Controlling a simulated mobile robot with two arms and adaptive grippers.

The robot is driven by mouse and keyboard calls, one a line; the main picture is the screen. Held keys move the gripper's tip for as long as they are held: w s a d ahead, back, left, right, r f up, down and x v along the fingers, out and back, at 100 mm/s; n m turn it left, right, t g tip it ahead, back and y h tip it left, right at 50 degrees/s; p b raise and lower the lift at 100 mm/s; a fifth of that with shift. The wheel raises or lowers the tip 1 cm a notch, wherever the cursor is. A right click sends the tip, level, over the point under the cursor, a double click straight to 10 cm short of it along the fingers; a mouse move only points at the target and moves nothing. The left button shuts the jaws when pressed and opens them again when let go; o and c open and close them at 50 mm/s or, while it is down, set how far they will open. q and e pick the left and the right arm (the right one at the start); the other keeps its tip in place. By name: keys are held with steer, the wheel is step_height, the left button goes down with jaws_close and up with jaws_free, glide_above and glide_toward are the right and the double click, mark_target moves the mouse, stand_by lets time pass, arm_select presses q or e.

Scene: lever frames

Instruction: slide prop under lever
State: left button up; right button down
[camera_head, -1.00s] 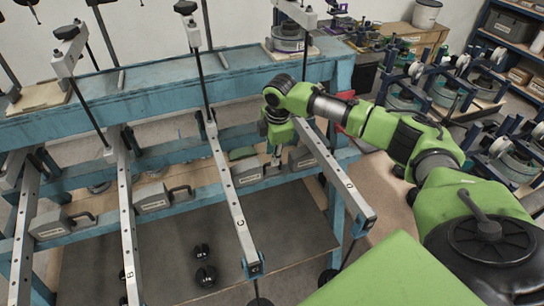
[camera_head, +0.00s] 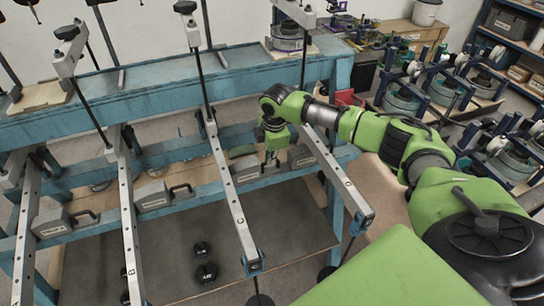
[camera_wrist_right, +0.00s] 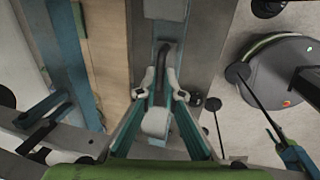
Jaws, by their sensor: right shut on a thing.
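Metal levers slope toward me from the blue frame, among them lever B (camera_head: 131,235), lever C (camera_head: 235,205) and lever D (camera_head: 340,180). The props are grey blocks with dark handles. One prop (camera_head: 246,171) sits on the blue rail just right of lever C. My right gripper (camera_head: 271,161) is shut at its right side, where the handle is hidden behind the fingers. In the right wrist view the fingers (camera_wrist_right: 165,85) close around a dark curved handle (camera_wrist_right: 164,55). My left gripper is out of view.
Round black weights (camera_head: 206,273) lie on the dark floor mat (camera_head: 290,240). Shelves (camera_head: 515,50) stand at right.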

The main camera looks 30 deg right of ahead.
mark_target(239, 168)
steer(key=a+p, duration=0.1)
steer(key=a, duration=0.2)
steer(key=w+a, duration=0.1)
steer(key=a, duration=0.2)
steer(key=w+a+p, duration=0.1)
steer(key=a, duration=0.3)
steer(key=shift+w+p, duration=0.15)
steer(key=shift+p, duration=0.2)
steer(key=c, duration=2.2)
jaws_free()
steer(key=shift+o, duration=0.2)
steer(key=shift+a, duration=0.1)
steer(key=shift+r, duration=0.1)
steer(key=shift+d+r, duration=0.2)
steer(key=shift+r, duration=0.1)
step_height(239, 168, up, 11)
steer(key=s, duration=0.2)
steer(key=shift+a, duration=0.45)
steer(key=shift+s, duration=0.1)
